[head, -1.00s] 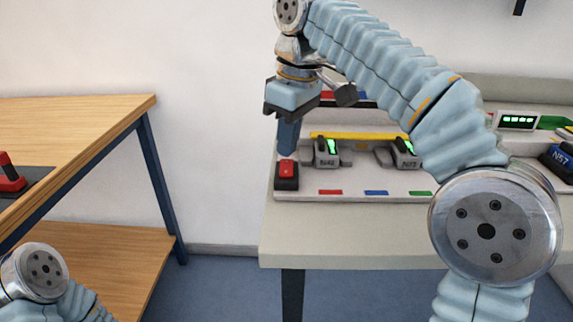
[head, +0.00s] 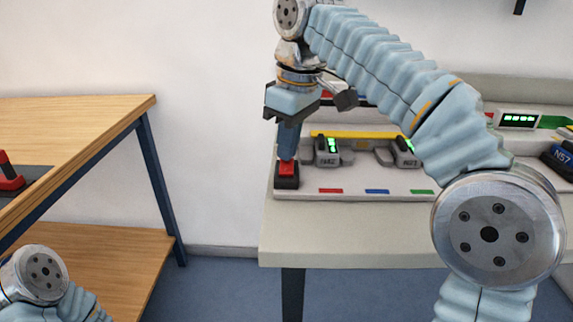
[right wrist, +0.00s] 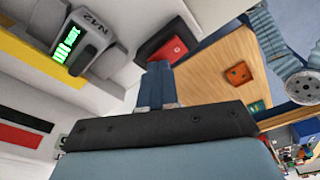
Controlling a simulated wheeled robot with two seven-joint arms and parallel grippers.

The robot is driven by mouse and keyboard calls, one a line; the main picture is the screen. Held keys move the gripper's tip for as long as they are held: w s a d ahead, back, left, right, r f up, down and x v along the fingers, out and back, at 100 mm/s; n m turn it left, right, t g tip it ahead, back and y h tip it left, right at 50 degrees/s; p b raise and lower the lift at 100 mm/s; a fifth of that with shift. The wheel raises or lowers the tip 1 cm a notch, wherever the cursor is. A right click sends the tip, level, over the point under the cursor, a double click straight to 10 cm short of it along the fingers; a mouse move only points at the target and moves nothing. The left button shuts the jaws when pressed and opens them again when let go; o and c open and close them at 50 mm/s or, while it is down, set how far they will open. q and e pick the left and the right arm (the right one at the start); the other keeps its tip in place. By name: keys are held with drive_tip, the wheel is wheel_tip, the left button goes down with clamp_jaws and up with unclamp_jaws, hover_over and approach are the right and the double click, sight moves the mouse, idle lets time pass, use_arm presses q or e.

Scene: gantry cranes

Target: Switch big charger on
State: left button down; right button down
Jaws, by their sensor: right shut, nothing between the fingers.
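The big charger (head: 375,189) is a long pale unit on the table, with coloured marks along its front edge. Its red button (head: 287,169) sits on a dark block at the near left corner and also shows in the right wrist view (right wrist: 172,50). My right gripper (head: 288,156) is shut and empty, pointing down with its tips at the top of the button. Whether they press it is hard to tell. In the right wrist view the closed fingers (right wrist: 157,70) end beside the button. My left gripper is out of view.
Grey battery packs with green displays (head: 327,150) (head: 404,152) sit in the charger, near a yellow bar (head: 352,135). Another lit display (head: 517,120) and a dark blue pack (head: 560,161) are at the right. A wooden workbench (head: 70,125) stands at the left, across a gap.

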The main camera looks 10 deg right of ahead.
drive_tip(key=shift+f, duration=0.3)
wheel_tip(320, 180, up, 3)
drive_tip(key=shift+f+p, duration=0.2)
drive_tip(key=shift+p, duration=1)
drive_tip(key=shift+w+r, duration=0.1)
drive_tip(key=shift+r, duration=2.1)
